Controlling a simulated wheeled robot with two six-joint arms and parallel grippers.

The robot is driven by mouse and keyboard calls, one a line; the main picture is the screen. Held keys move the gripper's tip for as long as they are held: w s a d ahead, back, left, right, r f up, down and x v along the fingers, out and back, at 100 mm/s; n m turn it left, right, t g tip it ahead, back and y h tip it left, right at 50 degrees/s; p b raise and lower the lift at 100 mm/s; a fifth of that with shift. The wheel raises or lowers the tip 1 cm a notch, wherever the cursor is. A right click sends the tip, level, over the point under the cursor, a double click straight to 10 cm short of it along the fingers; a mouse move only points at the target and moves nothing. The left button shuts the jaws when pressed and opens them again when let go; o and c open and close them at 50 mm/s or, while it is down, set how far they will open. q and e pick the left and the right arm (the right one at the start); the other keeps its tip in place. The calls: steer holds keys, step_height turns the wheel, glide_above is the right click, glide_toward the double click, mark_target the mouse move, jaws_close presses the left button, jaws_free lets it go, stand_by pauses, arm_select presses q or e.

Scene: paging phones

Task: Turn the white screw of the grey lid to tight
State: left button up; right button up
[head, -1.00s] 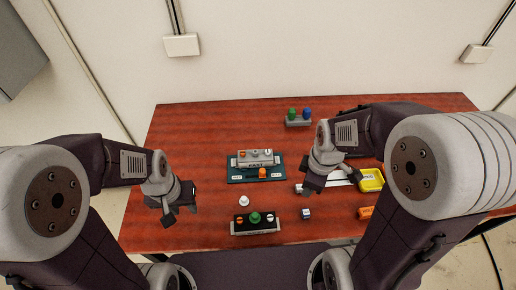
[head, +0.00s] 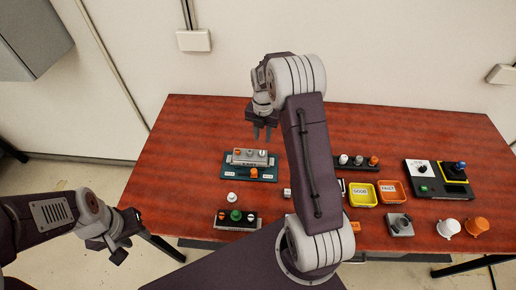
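A grey block (head: 249,160) stands on a teal base (head: 226,174) left of centre. Its top carries an orange, a grey and a white screw (head: 262,153); how tight the white one is cannot be told. A second block (head: 237,225), dark-topped, stands nearer to me with an orange screw, a green knob and a white screw. My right gripper (head: 262,134) is behind the grey block with its fingers pointing down, apart and empty. My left gripper (head: 121,249) is off the table's front left edge, its fingers apart and empty, away from both blocks.
My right arm crosses the middle of the table and hides part of it. A white knob (head: 231,197) stands between the blocks. To the right are a yellow tray (head: 353,201), an orange tray (head: 404,199), cups (head: 477,227) and a black panel (head: 412,188). The table's back left is clear.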

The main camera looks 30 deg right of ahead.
mark_target(262, 152)
step_height(262, 152, down, 8)
steer(key=shift+f+p, duration=0.1)
steer(key=shift+p, duration=0.9)
steer(key=shift+f, duration=0.4)
steer(key=shift+s, duration=0.1)
jaws_close()
